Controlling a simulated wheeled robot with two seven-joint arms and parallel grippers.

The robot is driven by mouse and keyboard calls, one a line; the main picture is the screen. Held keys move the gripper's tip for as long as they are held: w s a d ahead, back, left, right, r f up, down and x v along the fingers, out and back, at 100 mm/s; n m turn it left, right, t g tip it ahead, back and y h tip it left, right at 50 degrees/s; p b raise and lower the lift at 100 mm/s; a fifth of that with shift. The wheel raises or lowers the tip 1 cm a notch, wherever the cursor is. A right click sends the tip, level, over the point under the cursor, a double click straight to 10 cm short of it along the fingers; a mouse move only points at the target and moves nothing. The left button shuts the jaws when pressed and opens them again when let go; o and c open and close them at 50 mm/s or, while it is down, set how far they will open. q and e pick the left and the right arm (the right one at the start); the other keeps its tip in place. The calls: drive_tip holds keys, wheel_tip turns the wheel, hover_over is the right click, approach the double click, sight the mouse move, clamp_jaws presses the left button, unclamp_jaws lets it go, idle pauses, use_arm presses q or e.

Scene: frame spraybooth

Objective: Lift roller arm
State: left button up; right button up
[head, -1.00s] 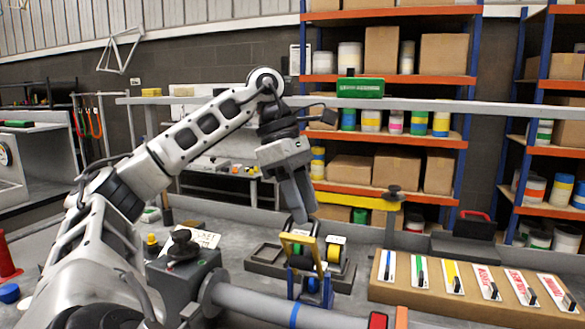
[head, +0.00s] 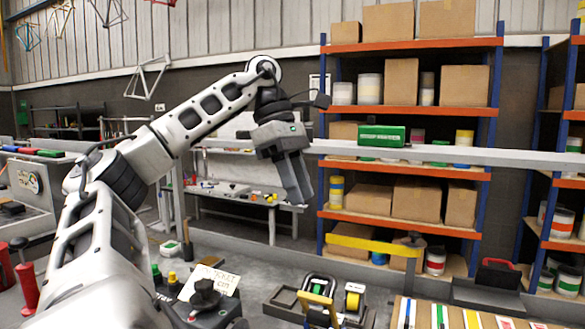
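A small tape or roller unit stands at the bottom of the head view. Its yellow-framed arm (head: 318,306), which looks like the roller arm, stands tilted up, and its lower part is cut off by the picture edge. A yellow roll (head: 353,300) sits beside it. My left gripper (head: 304,200) hangs in the air above the unit, apart from it, with its grey fingers pointing down. Nothing shows between the fingers; they lie nearly side by side from this angle, so the gap is unclear. My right gripper is out of view.
A rail (head: 450,156) with a green box (head: 382,135) on it crosses behind my gripper. A dark control box with a knob (head: 205,293) and a handwritten card (head: 211,280) stand left of the unit. Brushes on a board (head: 465,316) lie right.

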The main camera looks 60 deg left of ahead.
use_arm(q)
drive_tip(key=shift+p+v, duration=0.35)
drive_tip(key=shift+v, duration=1.1)
